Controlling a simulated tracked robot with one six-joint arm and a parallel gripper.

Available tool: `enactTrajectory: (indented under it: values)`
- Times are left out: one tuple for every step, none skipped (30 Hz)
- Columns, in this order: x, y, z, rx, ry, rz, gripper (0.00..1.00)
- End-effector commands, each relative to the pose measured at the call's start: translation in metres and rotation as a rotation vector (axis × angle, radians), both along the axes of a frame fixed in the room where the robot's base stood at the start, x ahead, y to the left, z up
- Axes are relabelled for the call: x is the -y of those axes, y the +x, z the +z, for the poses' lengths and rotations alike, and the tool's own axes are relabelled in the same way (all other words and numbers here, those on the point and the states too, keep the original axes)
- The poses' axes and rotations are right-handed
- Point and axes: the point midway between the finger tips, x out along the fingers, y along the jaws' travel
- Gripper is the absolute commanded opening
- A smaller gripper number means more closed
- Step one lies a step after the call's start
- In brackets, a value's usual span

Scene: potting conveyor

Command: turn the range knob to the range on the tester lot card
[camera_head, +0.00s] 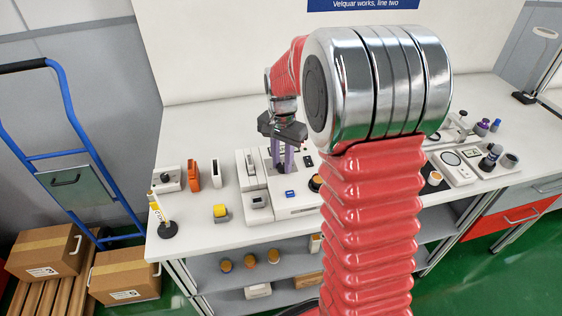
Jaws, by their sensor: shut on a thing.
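The white tester (299,203) stands on the bench near the middle, with a grey panel area, a blue display and small dark controls. My gripper (283,168) reaches down over this panel, its purple fingers close together and shut at the spot where the range knob sits. The knob is hidden between the fingertips, so its pointer and range marks cannot be read. I cannot make out the tester lot card; my red arm covers part of the bench to the right.
Left of the tester stand a white box with a knob (167,180), an orange device (193,176), a yellow roll (220,212) and a marker on a black base (168,229). Instruments and small bottles (490,157) stand at the right.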

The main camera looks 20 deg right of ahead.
Motion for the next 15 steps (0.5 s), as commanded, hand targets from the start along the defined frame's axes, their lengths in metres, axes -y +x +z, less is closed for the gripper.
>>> enactTrajectory:
  values:
    - [0.0009, 0.0031, 0.0018, 0.01, -0.003, 0.026, 0.0]
    - [0.0009, 0.0031, 0.0018, 0.01, -0.003, 0.041, 0.0]
    - [0.001, 0.0032, 0.0018, 0.01, -0.003, 0.06, 0.0]
    - [0.0011, 0.0032, 0.0019, 0.01, -0.003, 0.071, 0.0]
    - [0.0011, 0.0032, 0.0019, 0.01, -0.003, 0.082, 0.0]
    - [0.0011, 0.0034, 0.0019, 0.01, -0.003, 0.095, 0.0]
    - [0.0012, 0.0034, 0.002, 0.011, -0.003, 0.103, 0.0]
    - [0.0012, 0.0034, 0.002, 0.011, -0.003, 0.109, 0.0]
    - [0.0013, 0.0035, 0.002, 0.011, -0.003, 0.117, 0.0]
    - [0.0013, 0.0035, 0.0021, 0.012, -0.003, 0.121, 0.0]
    - [0.0014, 0.0036, 0.0021, 0.012, -0.003, 0.124, 0.0]
    - [0.0014, 0.0036, 0.0021, 0.012, -0.003, 0.127, 0.0]
    - [0.0014, 0.0036, 0.0021, 0.012, -0.003, 0.128, 0.0]
    - [0.0014, 0.0036, 0.0022, 0.012, -0.004, 0.129, 0.0]
    - [0.0015, 0.0037, 0.0022, 0.012, -0.004, 0.13, 0.0]
